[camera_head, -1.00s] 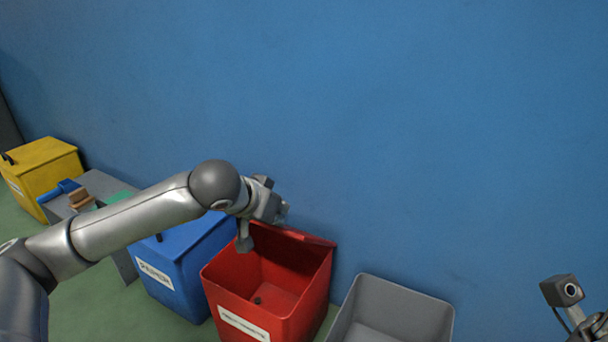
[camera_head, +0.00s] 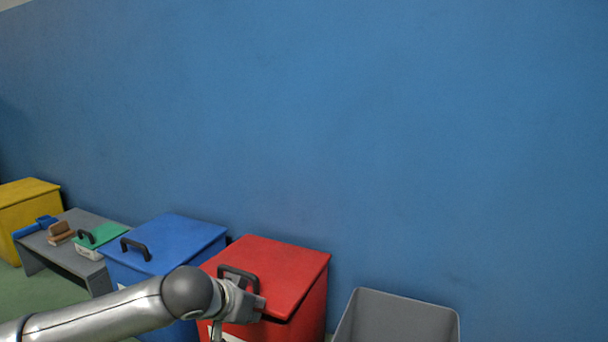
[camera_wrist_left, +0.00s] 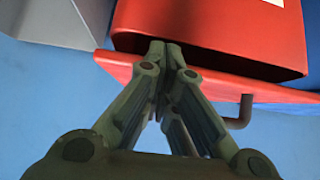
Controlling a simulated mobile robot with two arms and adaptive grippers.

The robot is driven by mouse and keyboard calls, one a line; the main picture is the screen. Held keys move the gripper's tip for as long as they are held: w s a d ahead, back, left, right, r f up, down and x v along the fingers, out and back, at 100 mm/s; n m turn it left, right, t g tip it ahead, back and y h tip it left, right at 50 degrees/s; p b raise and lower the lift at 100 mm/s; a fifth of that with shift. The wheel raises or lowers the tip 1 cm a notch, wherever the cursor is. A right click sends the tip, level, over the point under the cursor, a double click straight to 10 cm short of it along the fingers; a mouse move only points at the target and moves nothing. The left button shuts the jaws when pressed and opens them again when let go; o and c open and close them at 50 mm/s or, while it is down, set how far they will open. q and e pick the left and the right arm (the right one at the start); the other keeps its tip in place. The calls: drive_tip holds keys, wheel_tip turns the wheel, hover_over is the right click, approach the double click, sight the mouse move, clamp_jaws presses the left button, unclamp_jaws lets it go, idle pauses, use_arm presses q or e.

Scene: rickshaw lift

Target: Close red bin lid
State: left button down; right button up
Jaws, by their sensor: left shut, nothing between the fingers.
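The red bin (camera_head: 312,307) stands against the blue wall, and its red lid (camera_head: 285,265) lies over the top with a black handle (camera_head: 238,276). My left gripper (camera_head: 258,308) is at the lid's front edge. In the left wrist view the picture is upside down: the bin's red wall (camera_wrist_left: 215,25) is above, the lid (camera_wrist_left: 225,88) below. The left fingertips (camera_wrist_left: 165,45) are together and empty, beside the bin's rim and the lid edge. A dark gap shows between rim and lid there. My right gripper is out of view.
A blue bin (camera_head: 180,235) with a closed lid stands left of the red bin. An open grey bin (camera_head: 400,318) stands to the right. Farther left are a grey bench (camera_head: 65,262) with small items and a yellow bin (camera_head: 25,205).

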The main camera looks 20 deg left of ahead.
use_arm(q)
drive_tip(key=shift+s+f+b, duration=0.15)
drive_tip(key=shift+f+b, duration=0.4)
drive_tip(key=shift+f, duration=0.75)
drive_tip(key=shift+s+f, duration=0.1)
drive_tip(key=shift+f, duration=0.05)
